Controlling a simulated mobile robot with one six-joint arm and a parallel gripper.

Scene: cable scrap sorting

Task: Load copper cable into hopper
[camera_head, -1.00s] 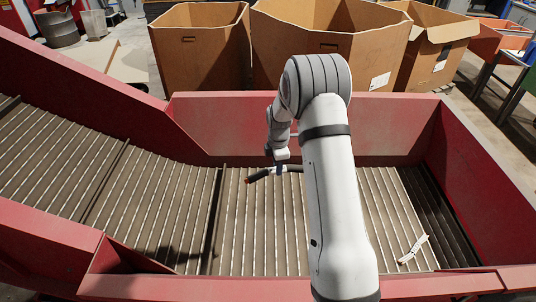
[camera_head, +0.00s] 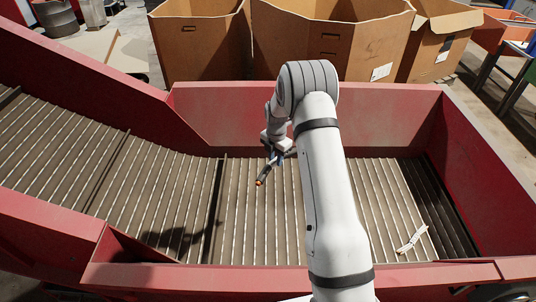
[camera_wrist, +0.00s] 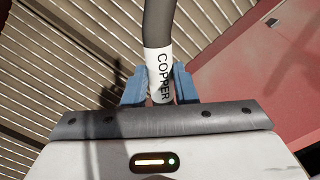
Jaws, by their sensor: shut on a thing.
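The dark cable (camera_head: 262,178) hangs from my gripper (camera_head: 275,158), with an orange-copper end pointing down and toward the viewer. In the wrist view, the grey-black cable (camera_wrist: 158,22) has a white label reading COPPER. The blue fingers of my gripper (camera_wrist: 159,90) are shut on the cable at this label. The cable's other end is hidden. The hopper (camera_head: 290,112) has red walls and a slatted floor. My gripper holds the cable over the slats, apart from the walls as far as I can tell.
A small white piece (camera_head: 412,239) lies on the slats at the right. Large cardboard boxes (camera_head: 335,45) stand behind the back wall. The slatted belt (camera_head: 65,160) rises to the left. The slats left of my arm are clear.

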